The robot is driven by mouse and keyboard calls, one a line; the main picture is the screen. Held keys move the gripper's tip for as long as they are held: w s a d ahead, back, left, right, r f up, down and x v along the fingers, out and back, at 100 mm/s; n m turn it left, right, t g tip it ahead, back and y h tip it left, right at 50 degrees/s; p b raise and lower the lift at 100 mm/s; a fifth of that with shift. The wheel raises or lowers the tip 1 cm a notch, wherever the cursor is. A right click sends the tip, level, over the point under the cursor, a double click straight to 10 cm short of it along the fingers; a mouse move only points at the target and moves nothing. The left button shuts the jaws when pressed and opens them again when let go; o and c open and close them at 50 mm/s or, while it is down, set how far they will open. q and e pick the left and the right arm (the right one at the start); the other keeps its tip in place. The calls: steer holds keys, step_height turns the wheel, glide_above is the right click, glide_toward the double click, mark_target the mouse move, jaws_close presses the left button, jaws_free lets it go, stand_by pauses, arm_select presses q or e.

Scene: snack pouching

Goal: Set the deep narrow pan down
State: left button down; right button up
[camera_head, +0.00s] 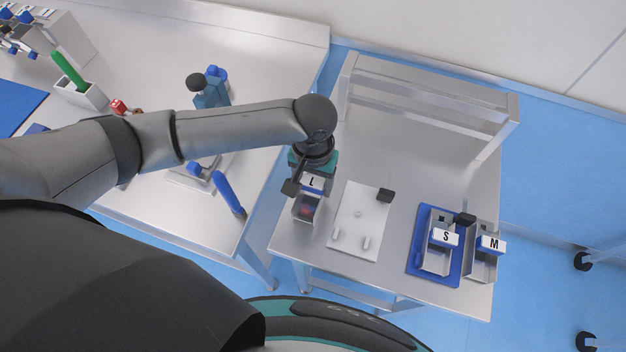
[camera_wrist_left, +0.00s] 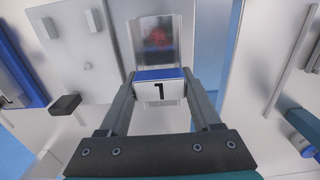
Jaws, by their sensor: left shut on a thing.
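My left gripper (camera_head: 308,180) is shut on the blue-and-white label block, marked L, of a narrow metal pan (camera_head: 306,211). In the left wrist view the gripper (camera_wrist_left: 160,85) grips both sides of this block, and the pan (camera_wrist_left: 155,45) stretches out beyond it. Something red and blurred lies in the pan. The pan is at the left side of the right-hand metal table (camera_head: 400,133); I cannot tell whether it touches the tabletop. My right gripper is not in view.
A white board (camera_head: 350,238) with two pegs and a black knob lies to the pan's right. Farther right are the S pan (camera_head: 437,259) on a blue mat (camera_head: 415,262) and the M pan (camera_head: 484,266). The table's back half is clear. A gap separates the left bench (camera_head: 280,60).

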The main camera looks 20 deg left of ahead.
arm_select(q)
steer(key=shift+f, duration=0.45)
jaws_free()
step_height(320, 180, up, 15)
steer(key=p, duration=0.2)
stand_by(0.5)
steer(key=shift+r, duration=0.1)
